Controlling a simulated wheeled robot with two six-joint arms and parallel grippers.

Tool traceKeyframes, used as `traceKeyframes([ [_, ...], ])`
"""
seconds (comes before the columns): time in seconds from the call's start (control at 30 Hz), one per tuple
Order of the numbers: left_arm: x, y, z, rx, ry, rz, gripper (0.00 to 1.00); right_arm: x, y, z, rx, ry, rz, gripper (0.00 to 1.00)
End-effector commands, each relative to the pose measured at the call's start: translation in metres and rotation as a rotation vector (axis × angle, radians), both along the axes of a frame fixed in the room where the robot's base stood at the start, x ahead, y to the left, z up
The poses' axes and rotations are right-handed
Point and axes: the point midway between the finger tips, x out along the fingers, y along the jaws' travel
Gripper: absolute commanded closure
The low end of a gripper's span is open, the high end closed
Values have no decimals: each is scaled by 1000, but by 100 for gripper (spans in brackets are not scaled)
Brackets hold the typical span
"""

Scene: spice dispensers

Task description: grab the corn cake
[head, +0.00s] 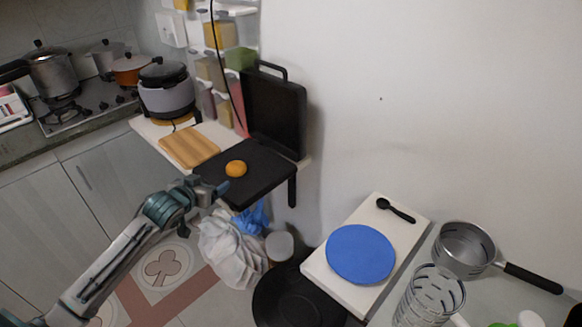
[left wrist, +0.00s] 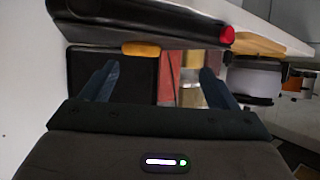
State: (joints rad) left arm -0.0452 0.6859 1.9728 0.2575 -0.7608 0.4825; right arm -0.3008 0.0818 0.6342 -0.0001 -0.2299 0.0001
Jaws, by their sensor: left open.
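The corn cake (head: 236,168) is a small round orange-yellow cake on the flat black plate of an open grill (head: 262,188). In the left wrist view the cake (left wrist: 141,49) shows as a yellow shape at the edge of the dark plate, ahead of the fingers and nearer the left one. My left gripper (head: 206,190) is at the plate's front left corner, apart from the cake. Its two fingers show spread and empty in the left wrist view (left wrist: 156,82). My right gripper is not in view.
The grill's raised lid (head: 274,112) stands behind the plate. A wooden board (head: 189,147) and a rice cooker (head: 166,92) are to the left. A blue plate (head: 360,254) lies on a white board at right. A white bag (head: 232,248) hangs below the grill.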

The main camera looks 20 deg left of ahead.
Motion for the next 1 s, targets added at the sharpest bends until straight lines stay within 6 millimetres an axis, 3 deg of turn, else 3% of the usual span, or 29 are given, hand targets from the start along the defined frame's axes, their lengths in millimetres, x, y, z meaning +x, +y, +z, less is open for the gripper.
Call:
traceKeyframes([
  [0.1,0,-8,20,-1,-24,-18,18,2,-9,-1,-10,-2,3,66],
  [0.2,7,-9,22,-5,-30,-19,18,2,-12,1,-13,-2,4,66],
  [0.53,47,-7,4,-4,-29,-19,18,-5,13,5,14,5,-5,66],
  [0.67,54,-7,1,-4,-27,-19,18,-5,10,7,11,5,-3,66],
  [1.0,91,-6,-18,-4,-28,-18,18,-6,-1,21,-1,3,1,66],
])
